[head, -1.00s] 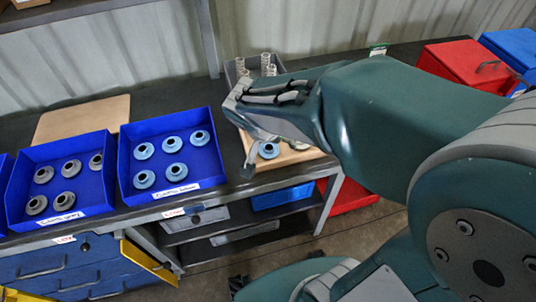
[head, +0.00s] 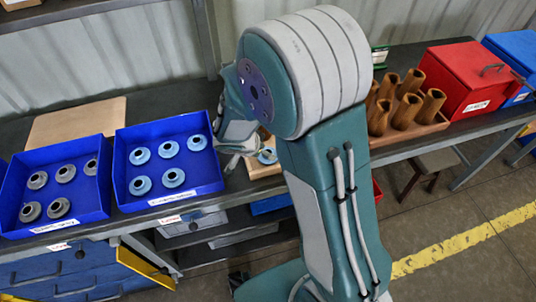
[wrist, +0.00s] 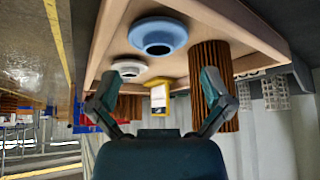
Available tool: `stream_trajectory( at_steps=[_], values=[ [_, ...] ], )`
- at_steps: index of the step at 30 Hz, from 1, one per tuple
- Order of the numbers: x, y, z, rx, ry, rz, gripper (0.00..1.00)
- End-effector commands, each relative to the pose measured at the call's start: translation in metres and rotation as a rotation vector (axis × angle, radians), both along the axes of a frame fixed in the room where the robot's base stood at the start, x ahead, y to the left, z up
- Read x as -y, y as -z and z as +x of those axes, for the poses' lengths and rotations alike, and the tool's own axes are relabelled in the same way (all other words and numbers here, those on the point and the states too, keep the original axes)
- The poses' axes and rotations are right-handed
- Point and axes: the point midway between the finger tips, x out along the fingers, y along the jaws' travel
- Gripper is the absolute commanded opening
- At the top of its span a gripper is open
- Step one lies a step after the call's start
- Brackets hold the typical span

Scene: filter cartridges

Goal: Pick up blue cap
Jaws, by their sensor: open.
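A blue cap (wrist: 158,36) lies on a wooden tray (wrist: 180,62) in the wrist view, beyond the space between my fingers. It also shows in the head view (head: 267,157), partly hidden by my arm. My gripper (wrist: 158,82) is open and empty, its two fingers spread wide and apart from the cap. In the head view my gripper (head: 238,150) is partly covered by my arm at the tray's left side. More blue caps (head: 172,178) sit in a labelled blue bin (head: 208,188).
A pale grey cap (wrist: 129,68) and a brown pleated cartridge (wrist: 211,60) are near the blue cap. A second blue bin (head: 100,212) holds grey caps. Brown cylinders (head: 407,110) stand in a tray at right, beside a red box (head: 470,85).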

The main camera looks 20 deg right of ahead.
Motion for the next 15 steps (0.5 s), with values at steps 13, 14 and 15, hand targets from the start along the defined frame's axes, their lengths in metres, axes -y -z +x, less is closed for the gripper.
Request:
stream_trajectory(
  at_steps=[13, 14, 15],
  values=[
    [0.023, 0.041, 0.014, -0.001, 0.001, 0.000, 1.00],
    [0.023, 0.041, 0.014, -0.001, 0.001, 0.000, 1.00],
    [0.023, 0.041, 0.014, -0.001, 0.001, 0.000, 1.00]
  ],
)
